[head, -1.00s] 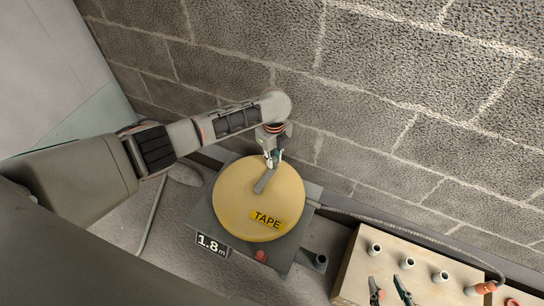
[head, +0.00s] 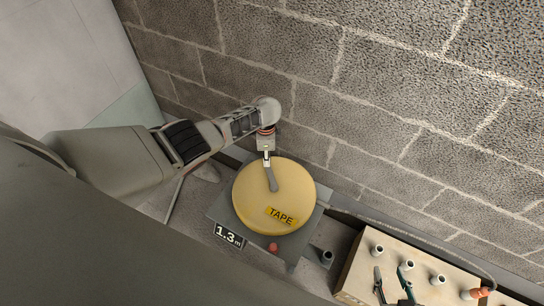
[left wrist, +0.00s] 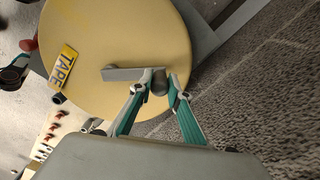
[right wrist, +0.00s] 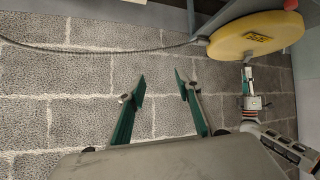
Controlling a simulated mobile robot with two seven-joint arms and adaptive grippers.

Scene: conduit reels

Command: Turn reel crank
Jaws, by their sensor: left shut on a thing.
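The yellow reel (head: 255,205) with a TAPE label (head: 282,216) sits on a grey base (head: 222,205). A grey crank arm (head: 272,180) lies across its face and points toward the wall. My left gripper (head: 267,157) is at the crank's outer end, shut on its handle. In the left wrist view the round grey handle (left wrist: 159,82) is between the fingertips, at the end of the crank arm (left wrist: 122,74). A counter sign (head: 229,236) on the base reads 1.3 m. My right gripper (right wrist: 160,90) is open and empty, away from the reel, above the beige box in the head view.
The beige box (head: 350,270) at right carries several grey sockets and an orange plug (head: 481,293) on a cable. A block wall (head: 400,100) rises close behind the reel.

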